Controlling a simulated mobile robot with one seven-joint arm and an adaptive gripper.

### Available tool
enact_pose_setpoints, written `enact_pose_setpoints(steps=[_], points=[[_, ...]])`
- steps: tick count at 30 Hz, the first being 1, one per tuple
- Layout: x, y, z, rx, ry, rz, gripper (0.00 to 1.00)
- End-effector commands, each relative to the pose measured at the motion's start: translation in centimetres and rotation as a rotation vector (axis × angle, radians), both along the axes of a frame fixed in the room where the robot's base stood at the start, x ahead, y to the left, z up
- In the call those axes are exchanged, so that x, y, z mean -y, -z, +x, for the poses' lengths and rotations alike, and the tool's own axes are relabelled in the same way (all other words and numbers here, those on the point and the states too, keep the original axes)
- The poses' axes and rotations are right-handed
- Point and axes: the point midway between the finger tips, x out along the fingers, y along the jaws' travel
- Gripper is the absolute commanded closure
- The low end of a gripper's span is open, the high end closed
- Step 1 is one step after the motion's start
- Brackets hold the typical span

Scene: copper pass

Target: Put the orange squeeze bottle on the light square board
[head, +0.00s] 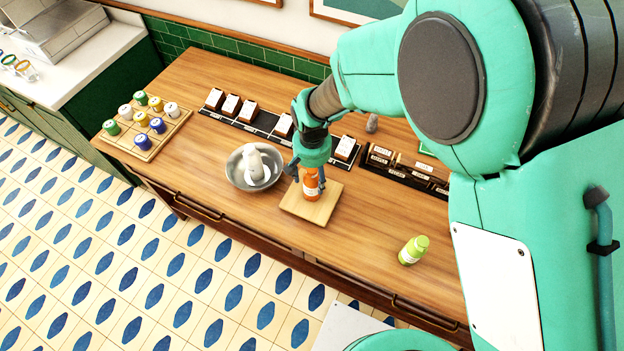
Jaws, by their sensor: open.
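The orange squeeze bottle (311,187) stands upright on the light square board (309,211), towards its back part. The board lies on the wooden counter near its front edge. My gripper (307,172) points down at the top of the bottle, with its fingers open around or beside the bottle's upper part. The bottle's top is hidden by the gripper, and I cannot tell whether the fingers touch it.
A metal bowl (236,179) with white items stands just left of the board. A wooden tray (144,152) of coloured jars is at left. Dark racks of cards (261,133) line the back. The counter between board and green bottle is clear.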

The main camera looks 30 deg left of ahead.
Motion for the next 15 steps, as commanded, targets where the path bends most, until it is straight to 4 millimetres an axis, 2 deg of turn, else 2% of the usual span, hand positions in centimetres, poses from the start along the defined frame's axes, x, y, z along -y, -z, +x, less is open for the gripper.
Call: enact_pose_setpoints(steps=[9, 15], points=[[-0.1, -5.5, 0.1, 0.003, 0.000, 0.003, 0.39], [0.0, -8.0, 0.0, 0.001, 0.000, 0.000, 0.39]])
